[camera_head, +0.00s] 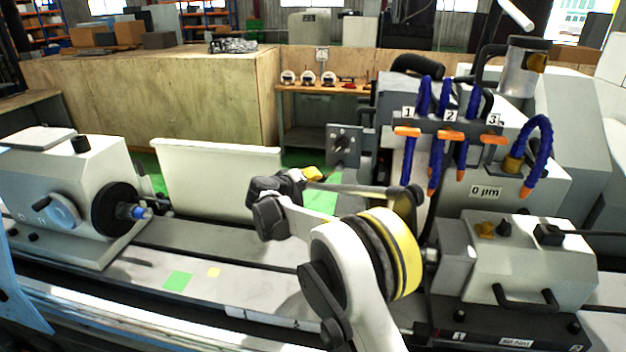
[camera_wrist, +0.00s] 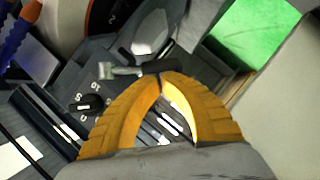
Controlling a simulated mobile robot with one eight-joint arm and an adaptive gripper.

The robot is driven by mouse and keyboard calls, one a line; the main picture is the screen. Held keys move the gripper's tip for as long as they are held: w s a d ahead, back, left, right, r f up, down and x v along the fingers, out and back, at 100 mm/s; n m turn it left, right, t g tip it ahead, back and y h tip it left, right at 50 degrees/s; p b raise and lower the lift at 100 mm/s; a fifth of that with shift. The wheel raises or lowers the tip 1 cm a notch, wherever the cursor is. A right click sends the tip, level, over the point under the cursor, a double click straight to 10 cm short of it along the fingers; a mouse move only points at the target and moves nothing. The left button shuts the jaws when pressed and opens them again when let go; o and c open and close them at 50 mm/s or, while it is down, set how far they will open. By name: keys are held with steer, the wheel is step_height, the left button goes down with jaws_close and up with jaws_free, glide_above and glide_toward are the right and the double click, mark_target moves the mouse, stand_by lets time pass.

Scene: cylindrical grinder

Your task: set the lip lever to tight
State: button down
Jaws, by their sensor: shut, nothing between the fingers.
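My gripper (camera_head: 313,173) is in the middle of the head view, with its yellow fingers pointing right toward the grey machine panel. In the wrist view its two yellow fingers (camera_wrist: 162,78) meet at the tips, shut and empty. Just beyond the fingertips is a small lever (camera_wrist: 135,69) with a pale metal end and a dark bar. The fingertips overlap its dark bar in the picture; I cannot tell whether they touch it. No label marks it as the lip lever, and its setting is not readable. In the head view I cannot make this lever out.
A black knob with a numbered scale (camera_wrist: 90,103) lies left of the fingers. A grey panel with a dial (camera_head: 343,146) stands behind my gripper. Blue coolant hoses (camera_head: 433,150) hang at right. The workhead (camera_head: 75,195) is at left. The bed between is mostly clear.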

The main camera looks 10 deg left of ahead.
steer(key=f+n+b, duration=0.1)
steer(key=d+f+h+b, duration=0.1)
steer(key=b, duration=0.1)
steer(key=shift+f+n+t, duration=0.2)
steer(key=shift+n+t, duration=0.1)
steer(key=shift+n, duration=0.1)
steer(key=d+n+b, duration=0.1)
steer(key=d+f+n+t+h+b, duration=0.1)
steer(key=b, duration=0.1)
steer(key=d+f+n+b, duration=0.1)
steer(key=shift+d+n+h, duration=0.2)
steer(key=shift+n+h, duration=0.1)
steer(key=shift+h, duration=0.1)
steer(key=shift+d, duration=0.1)
steer(key=shift+s+b, duration=0.1)
steer(key=shift+b, duration=0.25)
